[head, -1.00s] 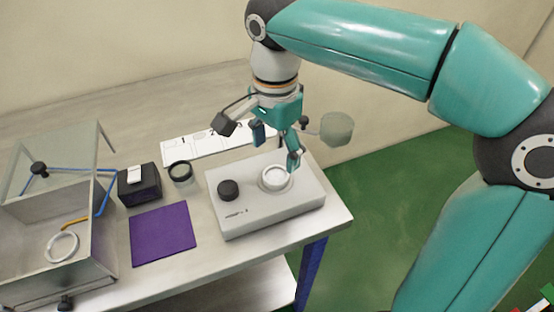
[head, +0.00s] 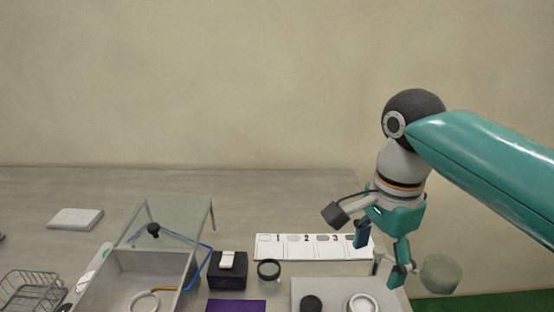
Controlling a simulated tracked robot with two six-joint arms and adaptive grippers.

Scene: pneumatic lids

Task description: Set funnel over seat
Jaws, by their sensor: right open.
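A grey box (head: 332,290) at the bottom of the head view carries a white round seat (head: 362,303), cut off by the frame's lower edge. A translucent grey-green cup-shaped piece (head: 441,273), possibly the funnel, shows just right of my right gripper, by the table's right edge. A small dark part shows between them; I cannot tell what supports the piece. My right gripper (head: 381,258) is open, fingers pointing down, above the back right of the box. Nothing shows between its fingers. My left gripper is out of view.
A black knob (head: 311,304) is on the box. A numbered white strip (head: 290,247) lies behind it. A dark ring (head: 268,270), black block (head: 228,272) and purple mat (head: 236,306) are to the left. A clear-lidded bin (head: 140,270) and wire basket (head: 32,290) stand farther left.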

